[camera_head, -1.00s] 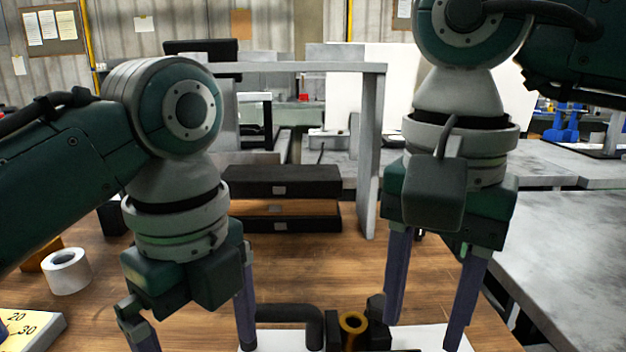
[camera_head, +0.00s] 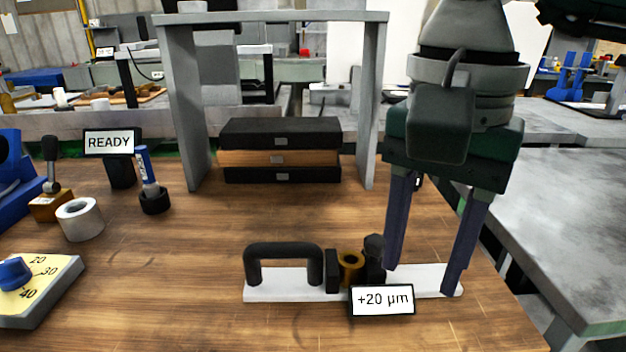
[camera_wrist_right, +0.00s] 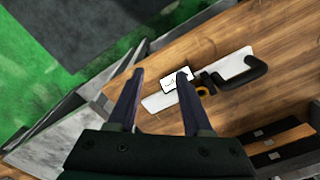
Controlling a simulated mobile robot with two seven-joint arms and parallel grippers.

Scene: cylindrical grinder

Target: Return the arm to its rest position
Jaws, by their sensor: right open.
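My right gripper (camera_head: 422,280) is open and empty, pointing down over the right end of a white gauge plate (camera_head: 320,291) on the wooden table. The plate carries a black handle (camera_head: 283,252), a brass-coloured ring (camera_head: 350,266) and a sign reading "+20 µm" (camera_head: 382,300). In the right wrist view the gripper's fingers (camera_wrist_right: 160,75) are spread apart, with the plate (camera_wrist_right: 160,102) and handle (camera_wrist_right: 247,76) beyond them and nothing between them. Whether the fingers touch the plate cannot be told. My left gripper is in neither current view.
A stack of flat boxes (camera_head: 280,160) stands under a grey frame (camera_head: 184,110) behind the plate. On the left are a "READY" sign (camera_head: 109,142), a white roll (camera_head: 80,219) and a dial box (camera_head: 40,300). A grey table (camera_head: 575,215) stands on the right.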

